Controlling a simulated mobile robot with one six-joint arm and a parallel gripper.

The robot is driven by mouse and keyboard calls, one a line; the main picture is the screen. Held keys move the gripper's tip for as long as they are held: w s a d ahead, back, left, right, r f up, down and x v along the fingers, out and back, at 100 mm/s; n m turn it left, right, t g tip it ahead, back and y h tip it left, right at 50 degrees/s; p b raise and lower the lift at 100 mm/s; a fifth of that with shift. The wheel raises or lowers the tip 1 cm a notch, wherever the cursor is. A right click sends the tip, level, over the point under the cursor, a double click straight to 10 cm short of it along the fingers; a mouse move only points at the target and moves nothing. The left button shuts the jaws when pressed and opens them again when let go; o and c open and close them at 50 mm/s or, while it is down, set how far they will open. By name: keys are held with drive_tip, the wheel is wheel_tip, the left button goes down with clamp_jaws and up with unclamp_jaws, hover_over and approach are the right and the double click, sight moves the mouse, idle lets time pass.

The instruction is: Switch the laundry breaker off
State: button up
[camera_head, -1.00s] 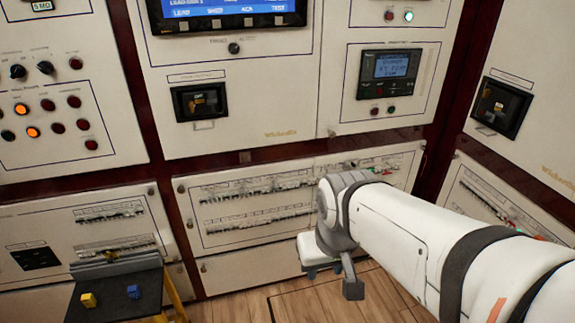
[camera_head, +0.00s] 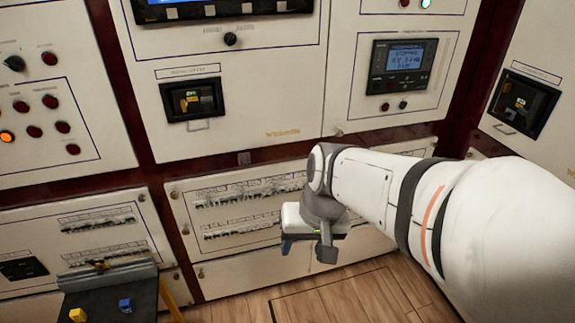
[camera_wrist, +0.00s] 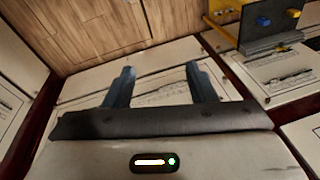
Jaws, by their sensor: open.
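Rows of small breakers (camera_head: 240,190) run across the low middle panel in the head view. Their labels are too small to read, so I cannot tell which is the laundry breaker. My gripper (camera_head: 303,250) is low in front of the right part of this panel. In the wrist view my gripper (camera_wrist: 160,85) shows two separated blue-grey fingers with nothing between them. Beyond the fingers is a cream panel with a breaker row (camera_wrist: 165,93), partly hidden by the fingers. I cannot tell the exact gap, but no contact shows.
A dark stand (camera_head: 110,290) with a yellow block (camera_head: 78,315) and a blue block (camera_head: 125,305) stands at lower left. Another breaker panel (camera_head: 100,222) lies behind it. The wooden floor (camera_head: 335,297) is clear below the middle panel.

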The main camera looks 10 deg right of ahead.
drive_tip(key=w+d+f+m+t+y+b, duration=0.1)
drive_tip(key=w+f+m+t+y+b, duration=0.15)
drive_tip(key=w+f+m, duration=0.55)
drive_tip(key=w+f+m+t+y+b, duration=0.1)
drive_tip(key=w+f+m+y+b, duration=0.2)
drive_tip(key=w, duration=0.8)
drive_tip(key=w+d+f+m+t+y+b, duration=0.1)
drive_tip(key=w+f+m+t+y, duration=0.1)
drive_tip(key=w+f+m, duration=0.65)
drive_tip(key=w+d+f+m+t+h+b, duration=0.2)
drive_tip(key=w+d+f+m+t+h, duration=0.15)
drive_tip(key=w+d+f+m, duration=0.55)
drive_tip(key=w+d+f+m+t+h+b, duration=0.25)
drive_tip(key=d+f+m+h, duration=0.3)
drive_tip(key=d+f, duration=0.75)
drive_tip(key=x, duration=0.6)
drive_tip(key=shift+w+f, duration=0.2)
